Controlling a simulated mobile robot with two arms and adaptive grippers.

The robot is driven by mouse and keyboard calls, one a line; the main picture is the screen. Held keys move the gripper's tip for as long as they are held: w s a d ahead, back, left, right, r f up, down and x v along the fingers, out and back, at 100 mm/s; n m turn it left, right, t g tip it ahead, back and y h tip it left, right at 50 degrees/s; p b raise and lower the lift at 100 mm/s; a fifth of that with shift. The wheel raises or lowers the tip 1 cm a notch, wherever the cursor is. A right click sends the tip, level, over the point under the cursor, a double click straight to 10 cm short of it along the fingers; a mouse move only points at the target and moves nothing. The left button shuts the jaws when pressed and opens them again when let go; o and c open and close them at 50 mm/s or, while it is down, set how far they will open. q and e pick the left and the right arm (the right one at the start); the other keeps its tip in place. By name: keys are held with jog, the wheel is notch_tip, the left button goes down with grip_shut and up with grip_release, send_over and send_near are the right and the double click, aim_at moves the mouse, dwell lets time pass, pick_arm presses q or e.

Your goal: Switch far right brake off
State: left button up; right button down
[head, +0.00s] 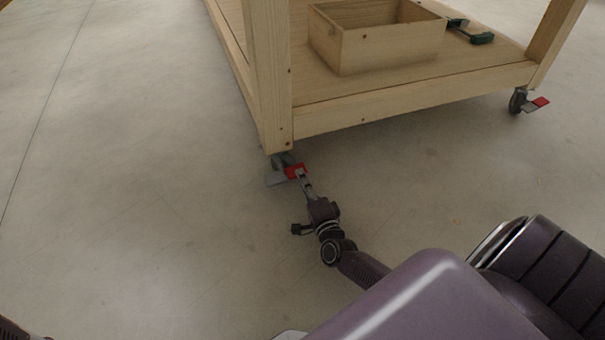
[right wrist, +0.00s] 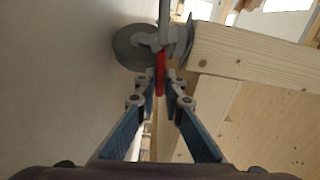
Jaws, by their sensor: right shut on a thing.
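A wooden workbench stands on casters. The caster (head: 283,160) under its near left corner in the head view has a red brake tab (head: 294,171) and a grey pedal (head: 275,178). My right gripper (head: 301,177) reaches up to that caster. In the right wrist view its fingertips (right wrist: 160,82) are closed around the red tab (right wrist: 160,68), one on each side, beside the grey wheel (right wrist: 132,48). A second caster (head: 517,100) at the right has a red tab (head: 541,102) and a grey pedal. My left gripper is not in view.
The bench's lower shelf (head: 400,110) carries an open wooden box (head: 380,50) and a dark green clamp (head: 480,38). A wooden leg (head: 268,80) rises directly above the gripped caster. The concrete floor (head: 130,180) is clear on the left.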

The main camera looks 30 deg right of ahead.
jog(key=shift+a+r+n+p, duration=0.15)
jog(key=shift+r+n+p, duration=0.25)
jog(key=shift+n, duration=0.3)
jog(key=shift+f, duration=0.15)
jog(key=c, duration=2)
grip_release()
jog(key=shift+c, duration=0.2)
